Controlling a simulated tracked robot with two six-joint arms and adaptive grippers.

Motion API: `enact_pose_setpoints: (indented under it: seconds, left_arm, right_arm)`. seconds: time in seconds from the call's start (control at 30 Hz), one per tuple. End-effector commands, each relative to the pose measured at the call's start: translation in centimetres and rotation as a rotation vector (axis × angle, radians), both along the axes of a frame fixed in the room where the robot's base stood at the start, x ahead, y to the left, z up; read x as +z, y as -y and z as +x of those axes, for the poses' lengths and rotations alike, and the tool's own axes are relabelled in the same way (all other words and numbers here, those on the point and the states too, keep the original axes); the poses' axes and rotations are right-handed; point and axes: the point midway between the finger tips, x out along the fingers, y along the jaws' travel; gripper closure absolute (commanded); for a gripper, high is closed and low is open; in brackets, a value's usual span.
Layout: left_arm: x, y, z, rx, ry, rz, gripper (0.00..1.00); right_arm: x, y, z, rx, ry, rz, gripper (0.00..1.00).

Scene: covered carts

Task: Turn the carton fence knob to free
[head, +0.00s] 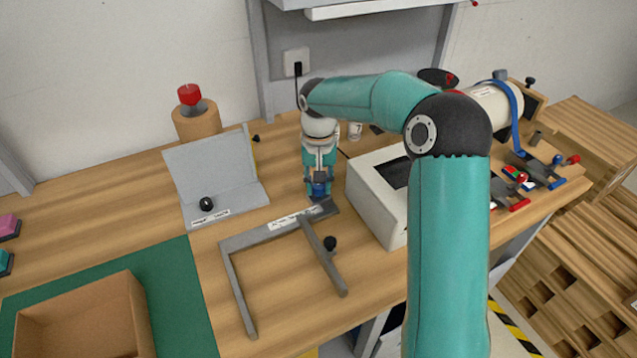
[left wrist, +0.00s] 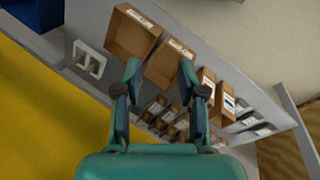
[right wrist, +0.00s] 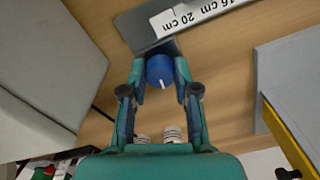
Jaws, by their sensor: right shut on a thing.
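The carton fence (head: 232,274) is a grey frame lying on the wooden bench. A white scale label (right wrist: 190,14) on its back rail reads 16 cm and 20 cm in the right wrist view. A blue knob (right wrist: 160,70) with a white pointer line sits at the rail's end. My right gripper (head: 319,186) reaches down from above at this end, and its fingers are shut on the blue knob.
A white box-shaped device (head: 370,205) stands close right of my right gripper. A grey angled stand (head: 210,165) is to its left. An open cardboard carton (head: 140,310) sits on a green mat (head: 185,290). Cardboard bins (left wrist: 135,35) are in front of my left gripper.

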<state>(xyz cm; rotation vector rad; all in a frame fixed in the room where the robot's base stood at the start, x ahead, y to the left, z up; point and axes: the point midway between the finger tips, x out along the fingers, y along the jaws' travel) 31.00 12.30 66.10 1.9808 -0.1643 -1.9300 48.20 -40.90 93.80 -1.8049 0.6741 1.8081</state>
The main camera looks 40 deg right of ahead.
Motion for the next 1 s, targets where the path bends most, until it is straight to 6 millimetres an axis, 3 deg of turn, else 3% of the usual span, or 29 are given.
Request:
enact_pose_setpoints:
  seconds: [0.03, 0.07, 0.2, 0.63, 0.77, 1.0]
  left_arm:
    - [0.0, 0.0, 0.0, 0.000, 0.000, 0.000, 0.60]
    - [0.0, 0.0, 0.0, 0.000, 0.000, 0.000, 0.60]
    - [0.0, 0.0, 0.0, 0.000, 0.000, 0.000, 0.60]
    - [0.1, 0.0, 0.0, 0.000, 0.000, 0.000, 0.60]
    - [0.1, 0.0, 0.0, 0.000, 0.000, 0.000, 0.60]
    - [0.1, 0.0, 0.0, 0.000, 0.000, 0.000, 0.60]
  right_arm:
    - [0.2, 0.0, 0.2, -0.001, 0.009, -0.001, 1.00]
    - [0.2, 0.0, 0.2, -0.001, 0.009, -0.001, 0.68]
    - [0.1, 0.0, 0.2, -0.001, 0.007, -0.001, 0.45]
    - [0.7, 0.0, 0.1, -0.001, 0.004, -0.001, 0.45]
    - [2.5, 0.0, 0.2, -0.001, 0.008, -0.002, 0.45]
    - [7.2, 0.0, 0.2, -0.001, 0.009, -0.002, 0.45]
